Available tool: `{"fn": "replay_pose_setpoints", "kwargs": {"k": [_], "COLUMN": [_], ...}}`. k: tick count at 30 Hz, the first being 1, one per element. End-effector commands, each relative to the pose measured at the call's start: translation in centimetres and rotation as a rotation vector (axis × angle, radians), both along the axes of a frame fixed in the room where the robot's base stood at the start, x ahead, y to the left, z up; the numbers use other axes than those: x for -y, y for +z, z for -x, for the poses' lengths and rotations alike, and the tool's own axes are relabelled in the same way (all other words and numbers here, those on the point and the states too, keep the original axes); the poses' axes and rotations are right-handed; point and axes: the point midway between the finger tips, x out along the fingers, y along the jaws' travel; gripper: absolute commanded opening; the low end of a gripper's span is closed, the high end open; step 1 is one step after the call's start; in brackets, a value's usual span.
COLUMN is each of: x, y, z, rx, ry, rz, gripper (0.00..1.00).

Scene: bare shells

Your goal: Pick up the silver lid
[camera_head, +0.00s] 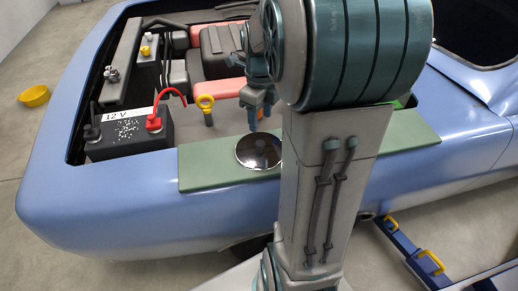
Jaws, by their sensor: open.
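The silver lid (259,151) is a round, shiny disc lying on the green mat (205,170) along the near side of the blue car's engine bay. My gripper (258,112) hangs over the lid's far edge with its fingers pointing down. The gripper is open, and nothing shows between its fingers. I cannot tell from this view how high the fingertips are above the lid. My arm covers the area just right of the lid and the middle of the mat.
A black 12 V battery (128,136) with a red terminal clamp (154,124) stands left of the mat. A yellow dipstick handle (206,104) rises behind the mat. The blue car body (110,215) surrounds the bay.

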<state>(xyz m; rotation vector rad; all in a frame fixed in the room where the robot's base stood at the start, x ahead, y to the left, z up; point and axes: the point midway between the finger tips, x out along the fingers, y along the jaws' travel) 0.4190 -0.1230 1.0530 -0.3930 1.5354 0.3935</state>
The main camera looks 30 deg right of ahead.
Motion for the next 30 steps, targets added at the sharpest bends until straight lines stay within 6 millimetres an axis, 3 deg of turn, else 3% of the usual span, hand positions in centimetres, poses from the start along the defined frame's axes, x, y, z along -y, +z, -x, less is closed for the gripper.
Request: {"fn": "replay_pose_setpoints", "kwargs": {"k": [3, 11, 19, 29, 30], "x": [0.0, -0.1, -0.3, -0.3, -0.3], "y": [-2.1, -4.1, -8.0, -8.8, -8.8], "z": [0.1, 0.1, 0.3, 0.3, 0.3], "rx": [-0.004, -0.003, -0.004, 0.001, 0.001], "ry": [0.0, 0.002, 0.001, 0.003, 0.003], "rz": [-0.001, -0.001, -0.001, 0.0, 0.0], "gripper": [0.51, 0.51, 0.51, 0.51, 0.43]}}
